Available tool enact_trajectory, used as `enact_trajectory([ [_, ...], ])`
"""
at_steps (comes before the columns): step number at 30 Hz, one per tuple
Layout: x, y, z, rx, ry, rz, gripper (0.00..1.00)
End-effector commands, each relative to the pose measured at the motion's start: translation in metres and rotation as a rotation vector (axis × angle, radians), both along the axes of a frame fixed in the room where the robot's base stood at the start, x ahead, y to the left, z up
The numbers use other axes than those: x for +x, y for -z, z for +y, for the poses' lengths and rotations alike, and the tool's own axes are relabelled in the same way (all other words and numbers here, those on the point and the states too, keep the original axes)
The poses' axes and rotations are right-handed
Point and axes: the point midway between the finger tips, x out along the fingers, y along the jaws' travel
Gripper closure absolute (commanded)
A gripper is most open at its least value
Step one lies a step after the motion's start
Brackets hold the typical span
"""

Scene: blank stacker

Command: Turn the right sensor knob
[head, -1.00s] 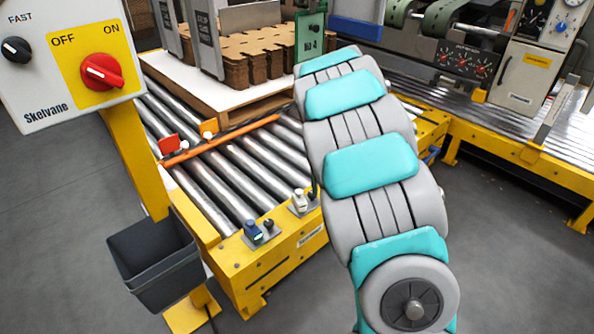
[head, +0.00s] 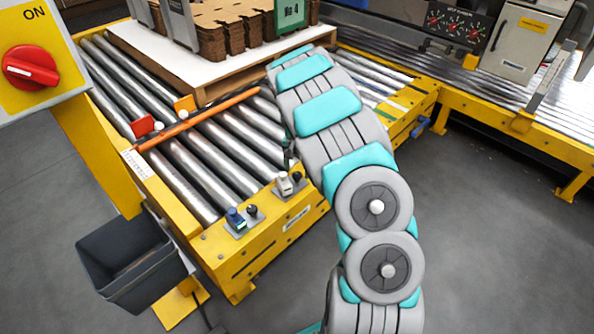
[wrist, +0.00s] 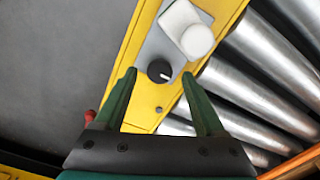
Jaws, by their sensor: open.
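The right sensor is a white block (head: 284,184) on the yellow front rail of the roller conveyor, with a small black knob (head: 296,176) beside it. In the wrist view the white sensor (wrist: 187,28) sits on a grey plate, and the black knob (wrist: 160,70) shows a white mark pointing to the lower right. My gripper (wrist: 160,73) is open, its two green fingers on either side of the knob in this view. I cannot tell whether they touch it. In the head view my arm mostly hides the gripper.
A blue sensor (head: 236,218) with its own black knob (head: 252,211) stands left on the same rail. Steel rollers (head: 180,170) lie behind. A red switch (head: 30,67) on a panel and a dark bin (head: 130,262) are at the left. Grey floor is clear at the right.

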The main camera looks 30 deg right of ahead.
Motion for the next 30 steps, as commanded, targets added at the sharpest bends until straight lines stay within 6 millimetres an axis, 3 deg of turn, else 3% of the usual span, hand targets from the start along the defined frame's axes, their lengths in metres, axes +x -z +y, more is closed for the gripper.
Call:
enact_trajectory([
  [4, -0.0007, 0.0122, -0.0001, 0.000, 0.000, 0.001, 0.28],
  [11, -0.0005, 0.0131, 0.0000, 0.000, 0.000, 0.001, 0.28],
  [30, -0.0008, 0.0130, 0.0002, 0.001, 0.000, 0.002, 1.00],
])
